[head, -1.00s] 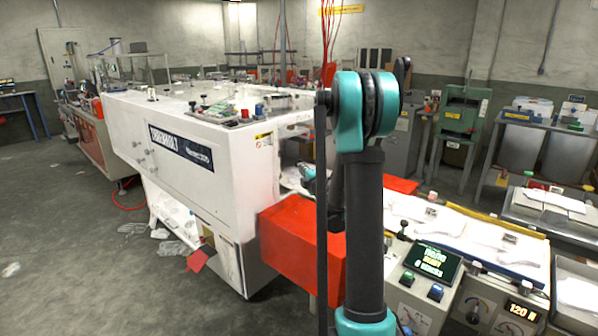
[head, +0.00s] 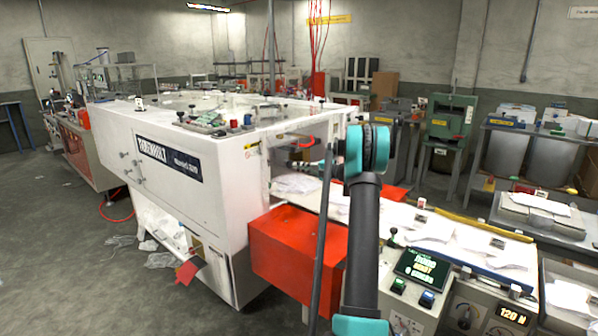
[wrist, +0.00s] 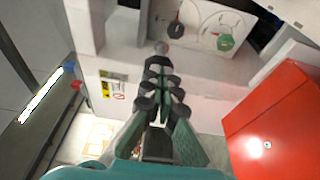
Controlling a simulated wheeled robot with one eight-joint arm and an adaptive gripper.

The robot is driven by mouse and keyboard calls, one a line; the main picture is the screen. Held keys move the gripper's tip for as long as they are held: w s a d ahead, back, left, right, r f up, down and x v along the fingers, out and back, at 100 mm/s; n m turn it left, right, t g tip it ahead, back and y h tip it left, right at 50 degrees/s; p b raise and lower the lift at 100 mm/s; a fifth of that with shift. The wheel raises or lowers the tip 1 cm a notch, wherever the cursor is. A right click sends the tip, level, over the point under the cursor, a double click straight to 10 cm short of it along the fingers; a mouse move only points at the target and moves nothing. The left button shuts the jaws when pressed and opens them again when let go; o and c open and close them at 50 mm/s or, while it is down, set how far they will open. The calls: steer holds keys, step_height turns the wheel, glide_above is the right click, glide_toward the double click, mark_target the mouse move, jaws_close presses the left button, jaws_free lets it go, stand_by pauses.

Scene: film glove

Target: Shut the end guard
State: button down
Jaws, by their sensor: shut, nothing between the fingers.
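A large white machine (head: 200,170) fills the left middle of the head view. At its near end is an open bay (head: 290,185). A red box-shaped cover (head: 290,250), likely the end guard, projects below this bay; I cannot tell how it is hinged. A red panel (wrist: 275,125) with a silver fastener shows at the right of the wrist view. My gripper (wrist: 160,62) is shut and empty, its tips over a pale machine surface and left of the red panel. In the head view I cannot make the fingers out clearly.
A conveyor (head: 460,235) with white stacks runs right from the machine. A control box with a lit screen (head: 425,266) stands in front of it. A second red part (head: 395,194) lies behind my arm. Open floor (head: 60,210) is at the left.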

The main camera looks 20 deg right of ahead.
steer(key=shift+n+g+y, duration=0.6)
steer(key=shift+n+g, duration=0.1)
steer(key=shift+g, duration=0.2)
steer(key=shift+w+a, duration=0.1)
steer(key=shift+w, duration=2)
